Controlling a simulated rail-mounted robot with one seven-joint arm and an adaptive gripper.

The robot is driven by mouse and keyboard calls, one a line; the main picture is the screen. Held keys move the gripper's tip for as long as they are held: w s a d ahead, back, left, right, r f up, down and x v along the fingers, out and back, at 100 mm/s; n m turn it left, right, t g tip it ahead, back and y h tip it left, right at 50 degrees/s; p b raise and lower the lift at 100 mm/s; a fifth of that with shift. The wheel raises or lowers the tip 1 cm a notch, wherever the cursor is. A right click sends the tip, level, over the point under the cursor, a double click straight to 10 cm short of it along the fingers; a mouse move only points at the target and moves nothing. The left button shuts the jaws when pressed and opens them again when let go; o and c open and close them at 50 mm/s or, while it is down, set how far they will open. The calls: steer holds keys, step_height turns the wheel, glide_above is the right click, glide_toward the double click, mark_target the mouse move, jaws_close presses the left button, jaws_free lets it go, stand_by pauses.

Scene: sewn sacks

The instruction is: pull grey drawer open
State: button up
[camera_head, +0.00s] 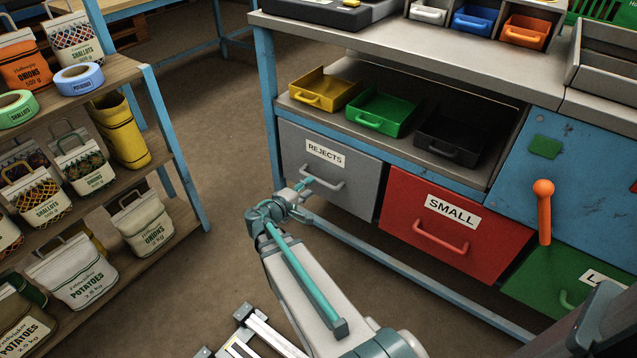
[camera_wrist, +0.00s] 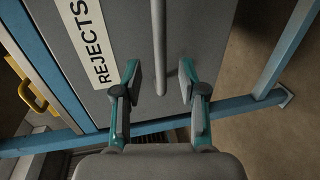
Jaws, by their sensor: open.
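The grey drawer (camera_head: 350,172) is at the left of the lower row under the workbench, with a white REJECTS label (camera_head: 325,153) and a light grey bar handle (camera_head: 335,185). Whether its front stands slightly proud of the frame is hard to tell. My gripper (camera_head: 306,184) is at the left part of the handle. In the wrist view my open gripper (camera_wrist: 159,84) faces the drawer front (camera_wrist: 120,22), with the handle bar (camera_wrist: 158,40) running in between the two fingers. No finger contact with the bar is clear. The label (camera_wrist: 92,50) lies left of the fingers.
A red SMALL drawer (camera_head: 455,228) and a green drawer (camera_head: 560,285) are to the right. Yellow (camera_head: 325,88), green (camera_head: 384,112) and black (camera_head: 452,138) trays sit above. A shelf with sacks (camera_head: 155,222) stands left. Floor (camera_head: 225,120) between is clear.

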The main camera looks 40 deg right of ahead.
mark_target(318, 179)
steer(key=shift+b+x, duration=0.65)
steer(key=shift+x, duration=2.55)
jaws_close()
